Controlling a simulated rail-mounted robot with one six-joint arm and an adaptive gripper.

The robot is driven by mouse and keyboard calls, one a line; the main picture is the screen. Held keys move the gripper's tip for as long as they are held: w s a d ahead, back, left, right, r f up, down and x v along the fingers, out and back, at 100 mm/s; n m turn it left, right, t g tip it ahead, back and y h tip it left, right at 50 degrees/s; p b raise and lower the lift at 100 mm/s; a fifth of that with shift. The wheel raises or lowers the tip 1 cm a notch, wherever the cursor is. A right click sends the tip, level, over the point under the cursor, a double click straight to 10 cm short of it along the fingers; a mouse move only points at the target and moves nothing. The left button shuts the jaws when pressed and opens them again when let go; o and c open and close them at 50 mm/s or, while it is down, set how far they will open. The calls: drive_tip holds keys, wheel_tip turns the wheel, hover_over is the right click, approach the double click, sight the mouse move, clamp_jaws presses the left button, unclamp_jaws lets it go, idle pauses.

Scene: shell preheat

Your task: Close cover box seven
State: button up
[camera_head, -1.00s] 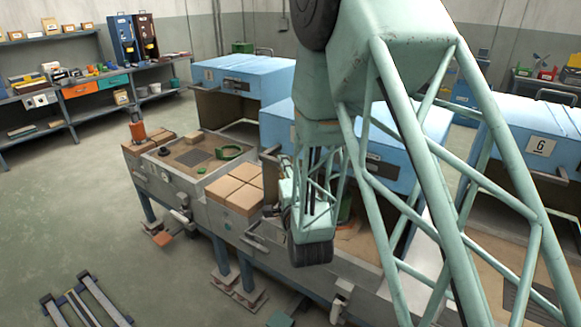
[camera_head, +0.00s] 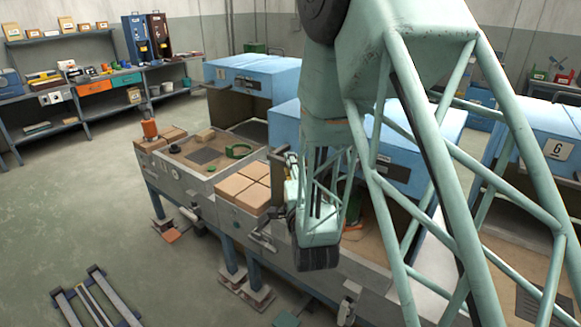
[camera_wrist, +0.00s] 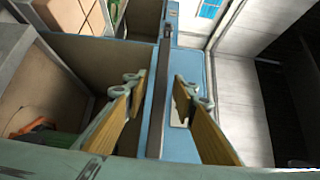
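Several blue box covers stand raised along the bench in the head view. The middle blue cover (camera_head: 285,125) is partly hidden behind my arm; no number on it is readable, so I cannot confirm it is seven. In the wrist view a blue cover face (camera_wrist: 193,62) carries a long dark handle bar (camera_wrist: 158,95). My gripper (camera_wrist: 160,82) is open, with its two yellow-padded fingers apart. The bar lies between the fingers in the picture; I cannot tell how deep it is between them. In the head view the fingers are hidden by my wrist.
The cover marked 6 (camera_head: 559,149) stands at the right, the left blue cover (camera_head: 252,75) beyond. Shelves (camera_head: 90,85) line the back wall. The floor (camera_head: 80,215) at left is mostly clear.

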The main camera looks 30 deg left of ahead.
drive_tip(key=shift+d, duration=0.1)
drive_tip(key=v, duration=1.1)
drive_tip(key=shift+s+d, duration=0.15)
drive_tip(key=shift+s, duration=0.25)
drive_tip(key=shift+w+r, duration=0.1)
drive_tip(key=shift+w, duration=0.05)
idle(0.4)
